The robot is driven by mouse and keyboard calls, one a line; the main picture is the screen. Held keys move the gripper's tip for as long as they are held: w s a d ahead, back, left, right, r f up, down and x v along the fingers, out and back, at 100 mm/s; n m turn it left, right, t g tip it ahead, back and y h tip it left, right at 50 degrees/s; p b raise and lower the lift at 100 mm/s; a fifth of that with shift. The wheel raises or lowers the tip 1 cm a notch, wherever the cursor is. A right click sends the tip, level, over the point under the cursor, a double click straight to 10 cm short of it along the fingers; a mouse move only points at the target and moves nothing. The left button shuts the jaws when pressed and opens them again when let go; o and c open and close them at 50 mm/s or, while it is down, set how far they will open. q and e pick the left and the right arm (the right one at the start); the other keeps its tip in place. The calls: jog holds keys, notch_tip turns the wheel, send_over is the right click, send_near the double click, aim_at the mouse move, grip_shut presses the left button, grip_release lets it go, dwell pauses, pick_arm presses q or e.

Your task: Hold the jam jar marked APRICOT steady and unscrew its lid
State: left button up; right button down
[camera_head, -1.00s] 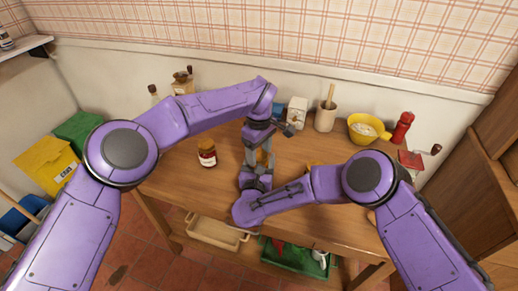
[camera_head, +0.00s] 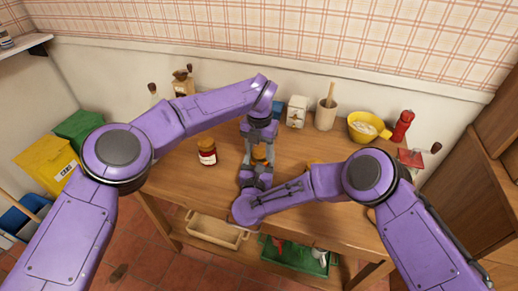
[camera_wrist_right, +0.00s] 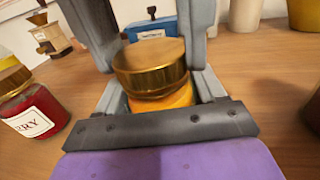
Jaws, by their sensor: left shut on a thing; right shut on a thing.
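A jar of orange jam (camera_wrist_right: 165,98) stands on the table between my two grippers; its label is hidden. Its gold lid (camera_wrist_right: 150,65) sits on top and looks slightly tilted; I cannot tell how loose it is. My right gripper (camera_head: 257,168) comes from the near side and is shut on the jar's body low down. My left gripper (camera_head: 259,138) reaches from above, its fingers shut on either side of the lid. The jar also shows small between the grippers in the head view (camera_head: 260,153).
A red jam jar (camera_head: 207,152), label ending in "RRY", stands to the left. Behind are a blue box (camera_wrist_right: 150,28), a grinder (camera_wrist_right: 48,35), a white box (camera_head: 297,111) and a utensil crock (camera_head: 325,115). A yellow bowl (camera_head: 365,128) and red mill (camera_head: 402,126) stand at the right.

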aim_at(260, 153)
pick_arm(q)
jog(key=n, duration=0.6)
jog(key=shift+n, duration=0.3)
jog(key=n, duration=0.7)
jog(key=shift+n, duration=0.4)
jog(key=shift+r, duration=0.1)
jog(key=shift+r, duration=1.05)
jog(key=shift+r, duration=2)
pick_arm(e)
grip_release()
